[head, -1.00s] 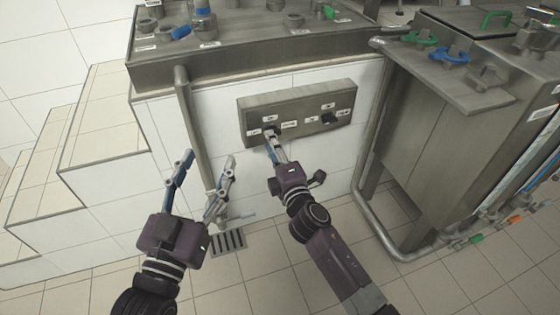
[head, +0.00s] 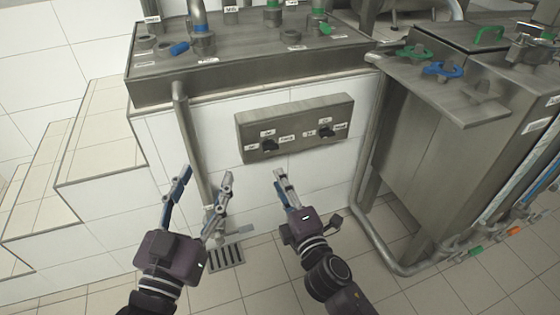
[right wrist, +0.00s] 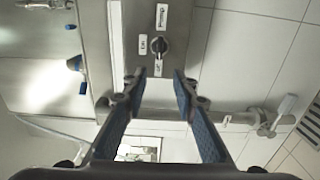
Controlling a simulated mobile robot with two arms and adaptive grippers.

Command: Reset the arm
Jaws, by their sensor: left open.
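My right gripper (head: 280,174) is in front of the white tiled wall, below and apart from the left black knob (head: 269,145) of a grey metal control panel (head: 295,120). In the right wrist view its two blue-padded fingers (right wrist: 158,88) stand apart with nothing between them, and a black knob (right wrist: 160,45) with labels shows beyond the tips. My left gripper (head: 203,175) is open and empty to the left, in front of a vertical pipe. The panel's right black knob (head: 325,131) is clear of both grippers.
A metal counter (head: 165,92) with fittings juts out above the panel. A vertical pipe (head: 187,135) runs behind my left gripper. A large metal tank unit (head: 415,150) with a bent floor pipe (head: 375,245) stands at right. Tiled steps are at left, and a floor drain (head: 227,257) lies below.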

